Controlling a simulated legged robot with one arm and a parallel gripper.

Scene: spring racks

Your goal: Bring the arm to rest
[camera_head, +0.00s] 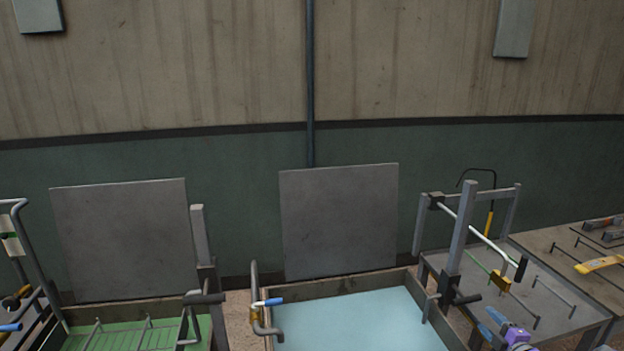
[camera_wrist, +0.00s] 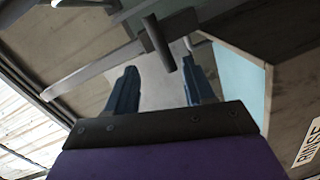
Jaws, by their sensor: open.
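My gripper (camera_wrist: 162,62) shows in the wrist view with its two blue fingers spread apart and nothing between them. Its purple body fills the bottom of that view. In the head view my gripper (camera_head: 496,318) is at the bottom right, partly cut off by the frame edge. It appears in front of the grey rack table (camera_head: 545,290). A dark post end (camera_wrist: 158,42) shows beyond the fingers in the wrist view. I cannot tell how far it is from them.
A tray with a light blue surface (camera_head: 360,325) stands at bottom centre, with a bent pipe (camera_head: 254,295) at its left. A green rack (camera_head: 140,338) is at the left. A grey upright post (camera_head: 461,230) rises near my gripper. A yellow-handled tool (camera_head: 600,264) lies far right.

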